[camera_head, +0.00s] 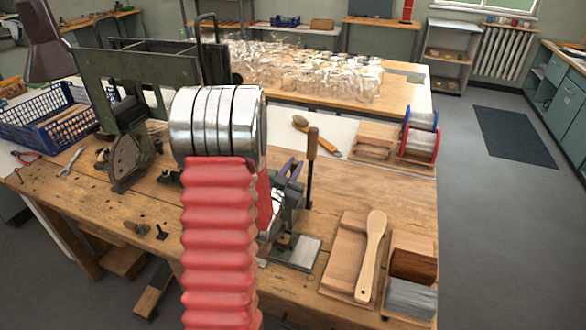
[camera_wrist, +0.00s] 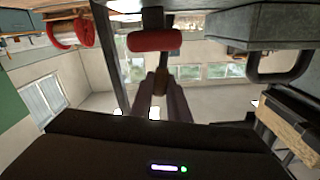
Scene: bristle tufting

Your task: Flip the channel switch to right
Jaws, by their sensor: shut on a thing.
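My gripper (camera_head: 291,172) is partly hidden behind my arm in the head view, beside the tufting machine at the bench's front middle. In the wrist view its two dark fingers (camera_wrist: 161,80) come together on a small brown knob (camera_wrist: 161,73). The knob looks like the end of a switch or lever. I cannot tell for certain that it is the channel switch, or which way it is set. A lever with a wooden handle (camera_head: 312,143) stands upright just right of my gripper in the head view.
A dark green machine (camera_head: 125,165) stands on the left of the wooden bench. A brush blank (camera_head: 370,255), a box of bristles (camera_head: 410,297) and wire spools (camera_head: 420,140) lie on the right. A blue crate (camera_head: 50,125) sits at the left. A red grip (camera_wrist: 154,40) shows in the wrist view.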

